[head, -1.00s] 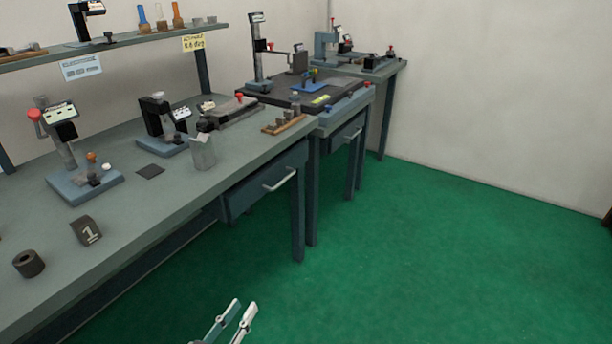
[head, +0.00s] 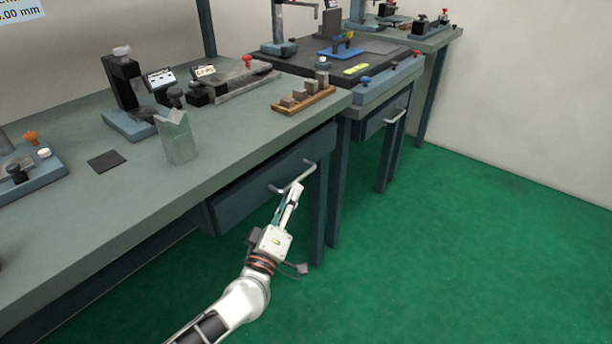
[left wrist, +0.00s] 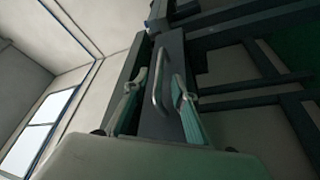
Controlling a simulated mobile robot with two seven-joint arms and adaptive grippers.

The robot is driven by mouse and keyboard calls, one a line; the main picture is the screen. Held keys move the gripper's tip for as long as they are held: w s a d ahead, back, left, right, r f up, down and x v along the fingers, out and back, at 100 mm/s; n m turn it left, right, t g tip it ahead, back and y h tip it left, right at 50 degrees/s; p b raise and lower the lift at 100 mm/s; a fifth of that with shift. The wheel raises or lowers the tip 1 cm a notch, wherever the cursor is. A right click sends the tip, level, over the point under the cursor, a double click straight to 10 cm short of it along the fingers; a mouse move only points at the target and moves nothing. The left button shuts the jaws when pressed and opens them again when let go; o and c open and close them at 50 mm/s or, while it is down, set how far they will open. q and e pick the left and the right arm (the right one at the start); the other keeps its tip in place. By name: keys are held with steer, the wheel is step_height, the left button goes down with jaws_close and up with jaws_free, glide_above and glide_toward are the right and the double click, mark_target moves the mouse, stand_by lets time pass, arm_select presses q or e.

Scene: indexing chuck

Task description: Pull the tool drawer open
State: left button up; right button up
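The tool drawer (head: 238,203) is a dark blue-grey front under the near bench, and it looks closed. Its pale bar handle (head: 300,177) runs across the front. My left gripper (head: 290,193) is at the handle, its arm reaching up from the bottom of the head view. In the left wrist view the handle (left wrist: 157,92) stands between the two spread fingers (left wrist: 161,82), with gaps on both sides. The gripper is open and holds nothing. Whether a finger touches the handle cannot be told. My right gripper is not in view.
The near bench top (head: 230,135) carries a metal V-shaped block (head: 178,138), a dial stand (head: 125,85) and a wooden rack (head: 304,98). A bench leg (head: 318,215) stands right of the drawer. A second bench has its own drawer (head: 384,121). The green floor (head: 450,240) is clear.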

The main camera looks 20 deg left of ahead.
mark_target(299, 178)
arm_select(q)
steer(key=x, duration=0.5)
steer(key=shift+f+b, duration=0.1)
steer(key=shift+b, duration=0.3)
steer(key=shift+w+r, duration=0.25)
steer(key=shift+w, duration=0.45)
jaws_close()
